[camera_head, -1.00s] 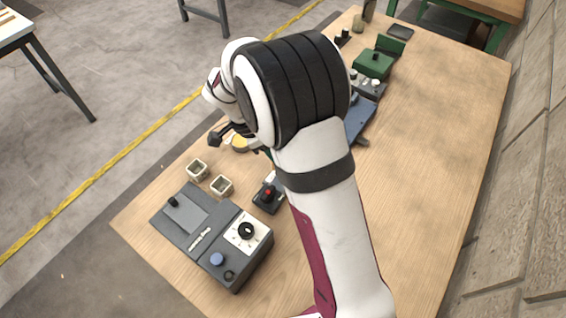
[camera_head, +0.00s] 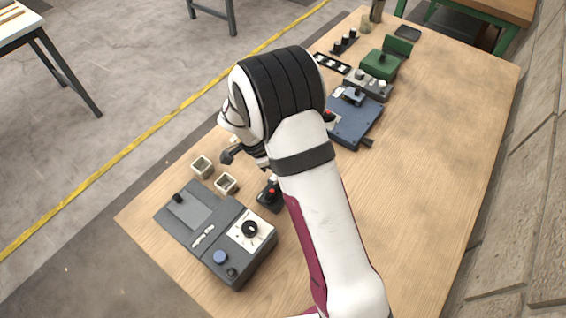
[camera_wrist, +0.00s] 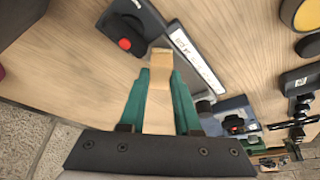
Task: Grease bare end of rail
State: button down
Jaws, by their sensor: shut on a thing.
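My gripper (camera_wrist: 161,76) has teal fingers shut on a pale tan, flat, wood-like piece (camera_wrist: 160,100) with a squared tip beyond the fingertips. The tip is over the table, beside a narrow light strip with a dark edge (camera_wrist: 197,60), which looks like the rail. I cannot tell whether tip and strip touch, or which end is bare. In the head view my arm hides the gripper's fingers, the held piece and most of the strip. A black box with a red knob (camera_wrist: 124,43) stands left of the strip in the wrist view; it also shows in the head view (camera_head: 270,193).
A grey control box (camera_head: 215,235) and two small square cups (camera_head: 203,166) stand near the table's front-left end. A blue device (camera_head: 355,122) and green device (camera_head: 380,65) stand farther back. A yellow disc (camera_wrist: 300,12) is at upper right. The table's right side (camera_head: 430,170) is clear.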

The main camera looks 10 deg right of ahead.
jog(key=shift+w+d+f, duration=0.15)
jog(key=shift+w+f, duration=0.05)
jog(key=shift+f, duration=0.3)
jog(key=shift+w+d, duration=2.35)
jog(key=shift+d, duration=0.1)
jog(key=shift+s+a, duration=2.6)
jog(key=shift+a, duration=0.05)
jog(key=shift+r, duration=4.1)
